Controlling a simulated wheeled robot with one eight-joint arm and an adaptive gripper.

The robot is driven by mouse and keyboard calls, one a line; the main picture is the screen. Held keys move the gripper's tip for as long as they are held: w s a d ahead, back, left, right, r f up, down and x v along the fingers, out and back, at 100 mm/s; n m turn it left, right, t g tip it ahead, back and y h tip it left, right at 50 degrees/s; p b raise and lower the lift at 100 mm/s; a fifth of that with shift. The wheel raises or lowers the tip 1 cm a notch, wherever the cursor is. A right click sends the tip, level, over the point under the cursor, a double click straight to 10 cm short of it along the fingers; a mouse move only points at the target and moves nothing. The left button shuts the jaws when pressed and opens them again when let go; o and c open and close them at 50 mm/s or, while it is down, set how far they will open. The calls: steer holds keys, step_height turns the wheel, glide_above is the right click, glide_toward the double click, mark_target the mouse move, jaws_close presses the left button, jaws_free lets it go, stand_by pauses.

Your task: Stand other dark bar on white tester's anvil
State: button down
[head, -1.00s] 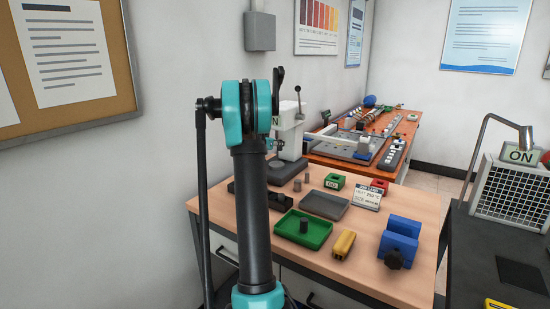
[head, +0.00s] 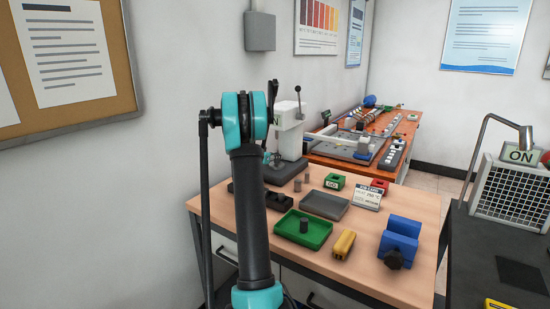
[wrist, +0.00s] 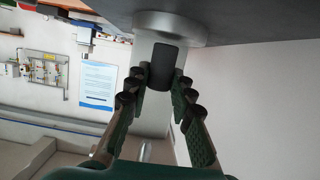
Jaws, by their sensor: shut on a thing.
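My gripper (wrist: 162,80) is shut on a dark bar (wrist: 163,66), with one finger on each side of it. In the wrist view the bar's far end overlaps a pale round anvil (wrist: 170,28); I cannot tell whether it rests on it. In the head view the white tester (head: 290,132) stands at the back left of the wooden table, and my arm hides most of my gripper and the bar.
A grey tray (head: 325,205), a yellow object (head: 344,243) and a blue vise-like block (head: 400,240) stand on the table. A small grey cylinder (head: 298,185) is near the tester's base. A black block (head: 279,202) lies close to my arm.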

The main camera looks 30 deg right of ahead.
steer(key=shift+f, duration=0.25)
steer(key=c, duration=1.3)
jaws_free()
steer(key=shift+a+r, duration=0.2)
steer(key=shift+r, duration=0.2)
steer(key=v, duration=1.2)
steer(key=s+a+f+n+y, duration=0.2)
steer(key=s+a, duration=0.3)
steer(key=a, duration=0.1)
steer(key=s+a+f+n+y, duration=0.1)
steer(key=s+a+f+y, duration=0.1)
steer(key=s+a, duration=0.3)
steer(key=s+a+f+n+y, duration=0.2)
steer(key=s+a, duration=0.3)
steer(key=a, duration=0.2)
steer(key=shift+s+a+f+n+g, duration=0.2)
steer(key=shift+a+f+n+g, duration=0.1)
steer(key=s+a+f+n+y, duration=0.2)
steer(key=s+a+f, duration=0.1)
steer(key=s+a, duration=0.3)
steer(key=s+a+f+n+y, duration=0.3)
steer(key=s+a, duration=0.4)
steer(key=s, duration=0.1)
steer(key=s+a+f+n+g+y, duration=0.1)
steer(key=s+a+f+n+y, duration=0.1)
steer(key=s+a+f, duration=0.2)
steer(key=shift+s+a+n, duration=0.4)
steer(key=shift+s+a, duration=1)
steer(key=shift+a, duration=0.2)
